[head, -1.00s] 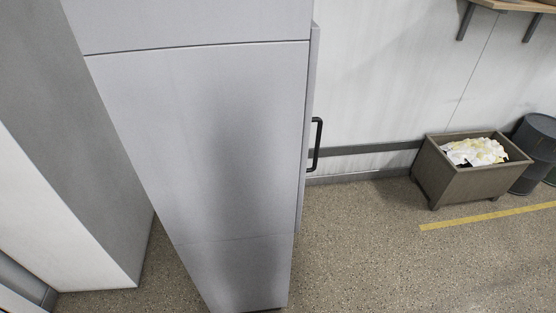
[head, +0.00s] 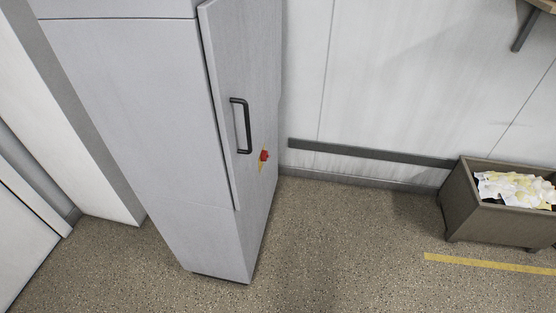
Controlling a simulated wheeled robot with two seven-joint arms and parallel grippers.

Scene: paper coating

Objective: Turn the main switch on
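A tall grey cabinet (head: 135,130) stands left of centre in the head view. On its right-hand face is a door (head: 225,60) with a black bar handle (head: 242,126). A small red switch (head: 264,155) with a yellow part below it sits on that face, to the right of the handle's lower end. I cannot tell the switch's position at this size. Neither of my grippers shows in the view.
A wooden bin (head: 468,215) with crumpled white and yellow paper (head: 515,189) stands at the right by the wall. A yellow floor line (head: 490,263) runs in front of it. The speckled floor (head: 340,250) right of the cabinet is clear.

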